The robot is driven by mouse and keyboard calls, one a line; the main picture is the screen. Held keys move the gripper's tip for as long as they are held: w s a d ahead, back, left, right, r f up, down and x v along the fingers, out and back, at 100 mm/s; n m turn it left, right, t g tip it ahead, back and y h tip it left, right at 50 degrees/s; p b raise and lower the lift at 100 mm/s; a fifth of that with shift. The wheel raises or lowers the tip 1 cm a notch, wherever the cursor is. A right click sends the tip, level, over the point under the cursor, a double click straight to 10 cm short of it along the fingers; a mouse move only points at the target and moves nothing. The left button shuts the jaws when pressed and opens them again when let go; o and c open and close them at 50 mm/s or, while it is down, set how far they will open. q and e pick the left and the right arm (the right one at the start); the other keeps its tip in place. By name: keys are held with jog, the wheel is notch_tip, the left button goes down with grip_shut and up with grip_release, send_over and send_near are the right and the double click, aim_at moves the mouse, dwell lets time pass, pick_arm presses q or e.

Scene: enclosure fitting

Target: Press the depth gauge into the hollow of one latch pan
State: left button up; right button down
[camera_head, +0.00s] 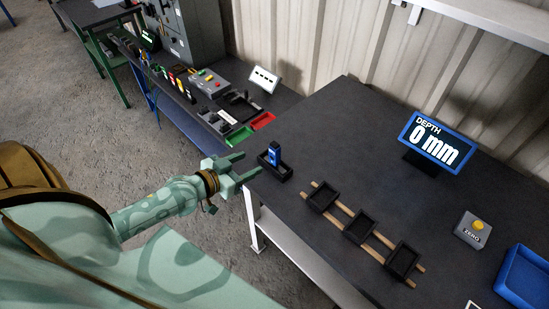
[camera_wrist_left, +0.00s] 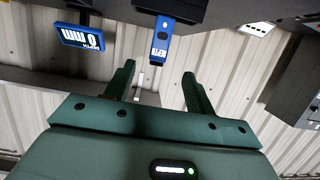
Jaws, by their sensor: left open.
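The blue depth gauge (camera_head: 274,153) stands upright in a black holder (camera_head: 265,178) at the table's left edge. My left gripper (camera_head: 241,167) is open and empty, just left of the gauge, its fingers pointing toward it. In the left wrist view the picture is upside down; the gauge (camera_wrist_left: 160,45) shows ahead of the open fingers (camera_wrist_left: 159,70), not between them. Three black latch pans sit in a row on two wooden rails: a far one (camera_head: 322,197), a middle one (camera_head: 360,227) and a near one (camera_head: 402,261). Their hollows look empty. My right gripper is not in view.
A blue-framed display (camera_head: 436,142) reads "DEPTH 0 mm". A grey ZERO box (camera_head: 472,231) with a yellow button and a blue tray (camera_head: 526,277) are at the right. A cluttered side bench (camera_head: 287,98) stands behind. The table between holder and display is clear.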

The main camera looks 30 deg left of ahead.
aim_at(272, 152)
pick_arm(q)
jog(key=b+x, duration=0.2)
jog(key=x, duration=1)
jog(key=shift+s, duration=0.1)
jog(key=shift+s+r, duration=0.1)
jog(key=shift+c, duration=0.3)
grip_shut()
jog(key=shift+r, duration=0.1)
